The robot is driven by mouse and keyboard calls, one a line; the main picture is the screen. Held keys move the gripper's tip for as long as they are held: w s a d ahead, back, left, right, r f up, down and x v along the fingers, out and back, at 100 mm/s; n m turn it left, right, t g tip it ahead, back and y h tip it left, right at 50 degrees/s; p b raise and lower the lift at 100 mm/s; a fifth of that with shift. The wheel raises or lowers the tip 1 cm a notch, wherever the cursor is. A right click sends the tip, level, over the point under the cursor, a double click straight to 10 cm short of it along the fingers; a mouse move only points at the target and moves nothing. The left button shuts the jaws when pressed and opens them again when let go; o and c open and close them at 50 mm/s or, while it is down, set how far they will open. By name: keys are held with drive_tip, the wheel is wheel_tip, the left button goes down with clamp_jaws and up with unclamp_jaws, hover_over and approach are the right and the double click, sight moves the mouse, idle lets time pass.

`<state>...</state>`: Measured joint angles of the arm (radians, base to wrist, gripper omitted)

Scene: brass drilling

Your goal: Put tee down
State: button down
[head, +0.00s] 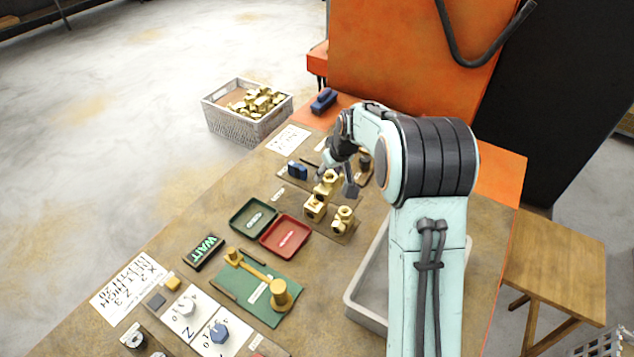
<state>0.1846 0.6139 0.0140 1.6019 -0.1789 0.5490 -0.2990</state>
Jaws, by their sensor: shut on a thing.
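A brass tee (328,182) is in my gripper (335,178), over the brown mat (338,236) at the middle of the bench. My gripper is shut on the tee, and the arm partly hides the fingers. Two more brass fittings are on the mat, one (315,208) just below the held tee in the picture and one (343,220) to the right. I cannot tell whether the held tee touches the fitting below it.
A green tray (236,226) and a red tray (270,243) lie left of the mat. A green mat (226,291) with brass gauge parts is nearer. A grey bin (358,318) stands at right. A crate of brass fittings (219,122) stands beyond the bench.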

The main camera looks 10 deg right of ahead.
drive_tip(key=shift+w+d+f, duration=0.2)
drive_tip(key=shift+w+f, duration=1.3)
drive_tip(key=shift+w, duration=0.7)
drive_tip(key=shift+w+d+f, duration=0.2)
drive_tip(key=shift+w+f, duration=1.35)
drive_tip(key=shift+w, duration=0.65)
drive_tip(key=shift+w+d+f, duration=0.2)
drive_tip(key=shift+w+f, duration=1.3)
drive_tip(key=shift+w, duration=0.7)
drive_tip(key=shift+w+f, duration=0.2)
drive_tip(key=shift+f, duration=1.6)
drive_tip(key=shift+f, duration=0.15)
drive_tip(key=c, duration=0.7)
unclamp_jaws()
